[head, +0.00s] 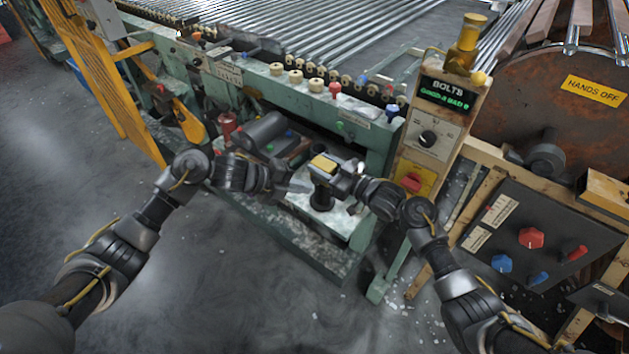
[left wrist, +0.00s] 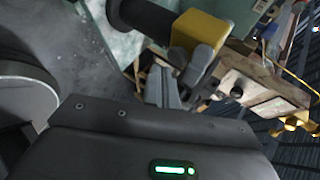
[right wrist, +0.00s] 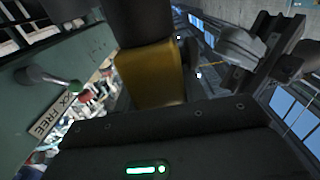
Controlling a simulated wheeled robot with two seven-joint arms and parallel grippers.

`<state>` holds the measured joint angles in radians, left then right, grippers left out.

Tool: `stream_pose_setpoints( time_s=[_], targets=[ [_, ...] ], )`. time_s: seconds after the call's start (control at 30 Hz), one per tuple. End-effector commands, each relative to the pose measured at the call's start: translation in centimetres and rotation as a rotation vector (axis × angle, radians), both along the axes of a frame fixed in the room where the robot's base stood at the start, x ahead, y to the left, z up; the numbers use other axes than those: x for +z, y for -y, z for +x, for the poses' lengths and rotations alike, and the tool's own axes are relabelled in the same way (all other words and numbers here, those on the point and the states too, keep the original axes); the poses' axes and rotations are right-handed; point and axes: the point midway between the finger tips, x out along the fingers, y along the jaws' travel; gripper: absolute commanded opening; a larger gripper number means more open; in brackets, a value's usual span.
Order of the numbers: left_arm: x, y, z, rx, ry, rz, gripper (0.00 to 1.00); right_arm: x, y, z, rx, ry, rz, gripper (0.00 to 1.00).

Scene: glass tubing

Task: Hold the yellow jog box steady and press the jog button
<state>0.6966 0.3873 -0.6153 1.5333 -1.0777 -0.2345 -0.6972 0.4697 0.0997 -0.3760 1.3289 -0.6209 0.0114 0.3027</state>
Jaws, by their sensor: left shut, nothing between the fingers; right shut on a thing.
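The yellow jog box (head: 324,163) is small and has a dark cylindrical part (head: 322,197) below it. My right gripper (head: 330,177) is shut on the jog box from the right. In the right wrist view the yellow box (right wrist: 150,75) fills the middle, close to the camera. My left gripper (head: 300,184) is shut and empty, just left of the box. In the left wrist view its closed grey fingers (left wrist: 162,84) point toward the yellow box (left wrist: 202,30); I cannot tell whether they touch it. I cannot make out the jog button.
A green machine frame (head: 350,125) with rollers stands behind. A wooden panel (head: 430,135) with a knob, red switch and green display rises at right. A dark control board (head: 530,250) with red and blue knobs is at lower right. The floor (head: 200,270) is clear in front.

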Motion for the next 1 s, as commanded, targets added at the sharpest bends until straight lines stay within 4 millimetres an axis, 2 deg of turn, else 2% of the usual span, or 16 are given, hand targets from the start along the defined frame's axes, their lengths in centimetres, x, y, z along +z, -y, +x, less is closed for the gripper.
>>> stream_pose_setpoints(
  time_s=[0.6,1.0],
  targets=[
    [-0.1,-2.8,-3.8,0.0,-0.001,0.001,0.0,0.0,0.0,0.0,-0.001,0.0,0.0,0.1],
    [0.0,-2.9,-4.1,0.0,0.0,0.0,0.0,0.0,0.1,0.0,-0.001,0.0,0.0,0.1]
  ],
)
